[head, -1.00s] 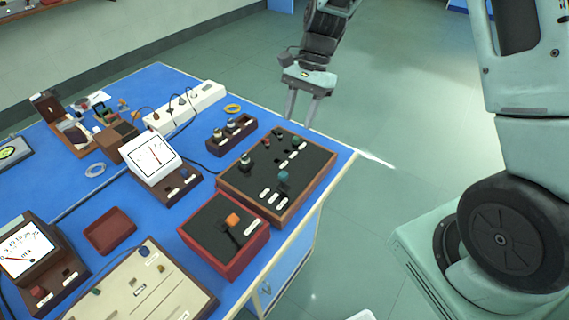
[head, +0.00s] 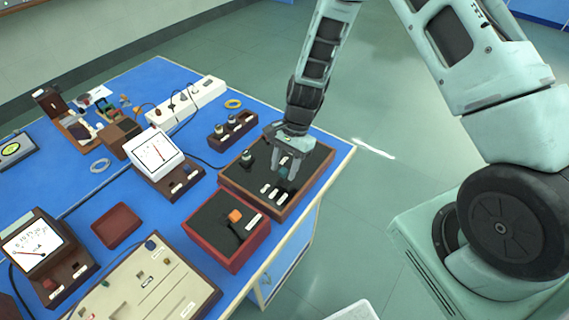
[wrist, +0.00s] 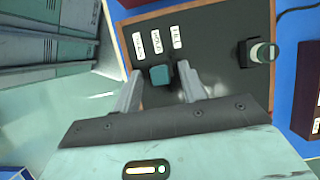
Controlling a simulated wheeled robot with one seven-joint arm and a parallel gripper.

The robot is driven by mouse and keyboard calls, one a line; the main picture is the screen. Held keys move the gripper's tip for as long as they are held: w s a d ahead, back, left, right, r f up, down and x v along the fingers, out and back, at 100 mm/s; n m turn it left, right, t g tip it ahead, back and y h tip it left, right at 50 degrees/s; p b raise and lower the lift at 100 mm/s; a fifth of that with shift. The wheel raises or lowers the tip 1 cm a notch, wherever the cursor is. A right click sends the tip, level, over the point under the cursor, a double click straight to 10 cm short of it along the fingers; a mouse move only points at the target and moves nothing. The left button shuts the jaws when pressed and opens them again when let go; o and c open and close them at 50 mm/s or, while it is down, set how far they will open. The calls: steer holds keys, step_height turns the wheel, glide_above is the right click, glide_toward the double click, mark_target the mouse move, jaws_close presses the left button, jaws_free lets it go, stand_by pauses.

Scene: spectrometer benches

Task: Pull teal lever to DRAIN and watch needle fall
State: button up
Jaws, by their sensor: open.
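The teal lever knob (wrist: 160,75) stands on a dark panel (wrist: 215,35) in a wooden-framed box, beside three white labels (wrist: 157,42) whose text I cannot read. In the head view the knob is mostly hidden by my gripper (head: 287,172), which points down over the box. In the wrist view the open jaws lie on either side of the knob, with gaps visible between finger and knob. A white-faced meter (head: 158,150) stands left of the box; its red needle is near the middle of the dial.
A red box with an orange lever (head: 235,216) sits just in front. A second meter (head: 32,247), a red tray (head: 117,226) and a beige panel (head: 178,290) are farther left. A post with a pale cap (wrist: 262,54) stands on the dark panel. Open floor lies right of the bench.

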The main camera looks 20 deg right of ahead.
jaws_close()
steer(key=t+b, duration=0.1)
steer(key=b, duration=0.1)
steer(key=s+d+y+b, duration=0.1)
steer(key=b, duration=0.2)
steer(key=f+t+b, duration=0.1)
steer(key=b, duration=0.2)
steer(key=shift+s+d+n+t+y, duration=0.15)
steer(key=shift+s+n+t+y, duration=0.15)
steer(key=shift+s, duration=0.05)
steer(key=t+b, duration=0.1)
steer(key=b, duration=0.1)
steer(key=s+y+b, duration=0.1)
steer(key=b, duration=0.2)
steer(key=shift+s+d+n+t, duration=0.2)
steer(key=shift+d+n+t, duration=0.1)
steer(key=shift+t, duration=0.1)
steer(key=shift+b, duration=0.3)
